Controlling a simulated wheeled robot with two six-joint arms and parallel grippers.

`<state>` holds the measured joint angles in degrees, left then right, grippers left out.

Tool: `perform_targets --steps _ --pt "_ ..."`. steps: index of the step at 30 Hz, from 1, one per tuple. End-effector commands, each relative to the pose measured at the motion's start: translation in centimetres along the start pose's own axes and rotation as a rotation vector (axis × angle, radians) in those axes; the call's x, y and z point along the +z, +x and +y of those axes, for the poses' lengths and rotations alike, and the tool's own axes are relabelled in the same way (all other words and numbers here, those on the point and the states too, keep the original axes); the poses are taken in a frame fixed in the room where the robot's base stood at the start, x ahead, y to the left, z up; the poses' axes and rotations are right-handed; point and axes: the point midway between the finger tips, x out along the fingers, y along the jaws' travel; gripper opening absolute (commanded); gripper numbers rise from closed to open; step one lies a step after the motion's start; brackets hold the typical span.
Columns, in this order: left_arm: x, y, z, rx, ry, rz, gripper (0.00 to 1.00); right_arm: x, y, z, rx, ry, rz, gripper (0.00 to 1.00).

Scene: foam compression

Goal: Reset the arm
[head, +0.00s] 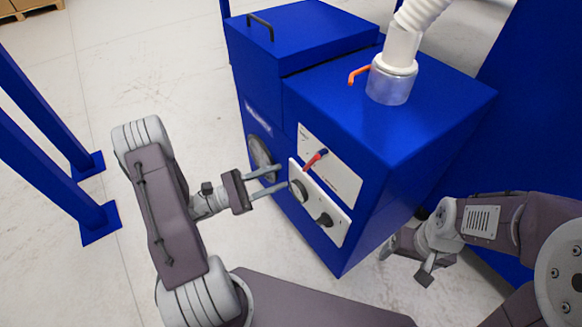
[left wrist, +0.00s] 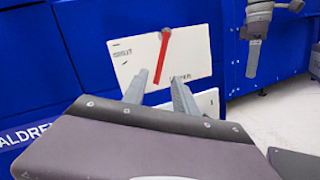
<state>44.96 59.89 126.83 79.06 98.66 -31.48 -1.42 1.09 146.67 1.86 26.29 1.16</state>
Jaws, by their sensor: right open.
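My left gripper (head: 284,178) is open and empty, its two fingers apart in front of the white control panel on the blue machine (head: 262,97). In the left wrist view my left gripper (left wrist: 160,85) shows both fingers spread below a red lever (left wrist: 163,57).
Round dark knobs (head: 325,219) sit on the lower white plate (head: 340,228). An orange handle (head: 358,74) is beside the white hose (head: 401,46) on top of the machine. Blue posts (head: 45,150) stand at the left. Pale floor between is clear.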

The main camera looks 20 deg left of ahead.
Motion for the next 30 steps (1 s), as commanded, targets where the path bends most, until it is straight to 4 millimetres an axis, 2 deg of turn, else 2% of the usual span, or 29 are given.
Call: perform_targets --steps 4,18,20,23,25,26,27,29,30 --pt "0.0 -0.9 0.0 0.0 0.001 0.0 0.34 0.0 -0.3 0.0 0.0 0.0 0.0 0.82" --pt "0.0 -0.8 -0.1 -0.004 0.0 -0.002 0.34 0.0 -0.2 0.0 0.0 0.0 0.0 0.82" --pt "0.2 -0.1 -0.5 -0.029 0.0 -0.012 0.34 0.0 -0.2 0.0 0.0 0.0 0.0 0.82" --pt "2.7 3.3 -1.2 -0.163 0.083 -0.06 0.34 0.0 -0.3 0.0 0.0 0.0 0.0 0.82" --pt "6.1 6.2 -3.2 -0.311 0.158 -0.125 0.34 0.0 -0.2 0.0 0.0 0.0 0.0 0.82" --pt "7.6 7.0 -4.8 -0.397 0.19 -0.153 0.34 0.0 -0.2 0.0 0.0 0.0 0.0 0.82" --pt "9.3 7.7 -7.3 -0.529 0.232 -0.179 0.34 0.0 -0.2 0.0 0.0 0.0 0.0 0.82" --pt "11.1 7.5 -11.6 -0.75 0.297 -0.193 0.34 0.0 -0.2 0.0 0.0 0.0 0.0 0.82" --pt "11.7 6.6 -14.4 -0.904 0.347 -0.188 0.34 0.0 -0.2 0.0 0.0 0.0 0.0 0.82"
